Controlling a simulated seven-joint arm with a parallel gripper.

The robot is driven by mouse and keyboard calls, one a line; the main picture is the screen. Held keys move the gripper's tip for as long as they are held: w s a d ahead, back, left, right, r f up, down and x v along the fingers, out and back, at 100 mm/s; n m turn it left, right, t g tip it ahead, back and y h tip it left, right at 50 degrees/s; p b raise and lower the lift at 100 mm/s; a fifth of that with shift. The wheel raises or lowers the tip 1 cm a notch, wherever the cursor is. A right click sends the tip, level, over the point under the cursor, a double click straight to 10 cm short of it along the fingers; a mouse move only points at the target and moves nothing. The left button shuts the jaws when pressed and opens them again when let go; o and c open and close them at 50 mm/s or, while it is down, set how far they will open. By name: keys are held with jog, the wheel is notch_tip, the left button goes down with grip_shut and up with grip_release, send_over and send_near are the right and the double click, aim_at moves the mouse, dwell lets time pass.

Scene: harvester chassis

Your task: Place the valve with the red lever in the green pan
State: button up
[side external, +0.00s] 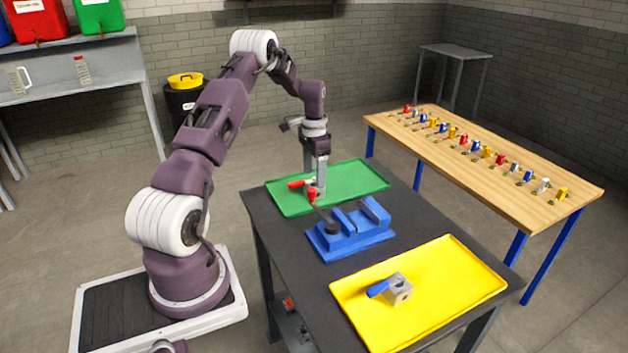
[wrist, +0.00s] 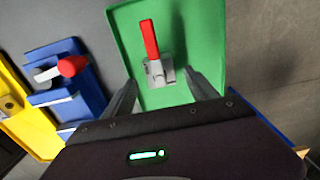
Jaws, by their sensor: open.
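The valve with the red lever (wrist: 150,40) sits in the green pan (side external: 350,180), its grey body (wrist: 160,73) resting on the pan floor. In the wrist view its lever points away from my gripper, toward the pan's far side. My gripper (wrist: 165,90) is open, with one finger on either side of the space at the valve body. In the side view my gripper (side external: 316,180) is low over the left part of the green pan and partly hides the valve; the red lever (side external: 298,184) shows to its left. I cannot tell whether the fingers touch the valve.
A blue vise (side external: 352,238) with a red-knobbed handle stands between the green pan and a yellow pan (side external: 455,285). A valve with a blue lever (side external: 395,288) lies in the yellow pan. A wooden table (side external: 500,165) with several small coloured valves stands at right.

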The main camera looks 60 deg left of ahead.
aim_at(314, 180)
notch_tip(314, 180, up, 9)
jog(key=s+d+r+t+y, duration=0.1)
jog(key=s+d+r+t, duration=0.1)
jog(key=d+r, duration=1.6)
jog(key=s+d+f+t+h, duration=0.1)
jog(key=s+d+f+t, duration=0.1)
jog(key=s+d, duration=1.7)
jog(key=shift+s+t, duration=0.8)
jog(key=shift+s, duration=0.3)
jog(key=shift+f, duration=0.1)
